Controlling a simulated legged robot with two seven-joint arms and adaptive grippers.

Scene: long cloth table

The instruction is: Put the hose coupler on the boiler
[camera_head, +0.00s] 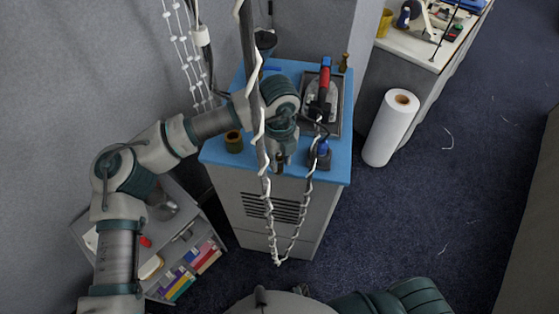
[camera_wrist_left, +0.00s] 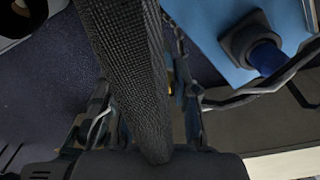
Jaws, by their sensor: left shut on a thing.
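My left gripper (camera_head: 280,158) points down over the front part of the blue-topped grey cabinet (camera_head: 262,200), which I take to be the boiler. In the left wrist view, the gripper (camera_wrist_left: 158,112) is shut on the hose coupler. Only a small brass-coloured bit (camera_wrist_left: 170,78) shows between its fingers; the rest is hidden. A dark braided hose (camera_wrist_left: 130,65) crosses in front of the fingers. A blue fitting on a dark square base (camera_head: 321,152) stands on the blue top to the gripper's right, also seen in the wrist view (camera_wrist_left: 262,50). My right gripper is not in view.
A red-handled iron (camera_head: 323,92) lies on a tray at the top's right. A dark pole (camera_head: 251,60) and white-wrapped cable (camera_head: 300,215) pass close by my gripper. An olive cup (camera_head: 233,141) stands left. A white roll (camera_head: 390,128) stands on the floor right.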

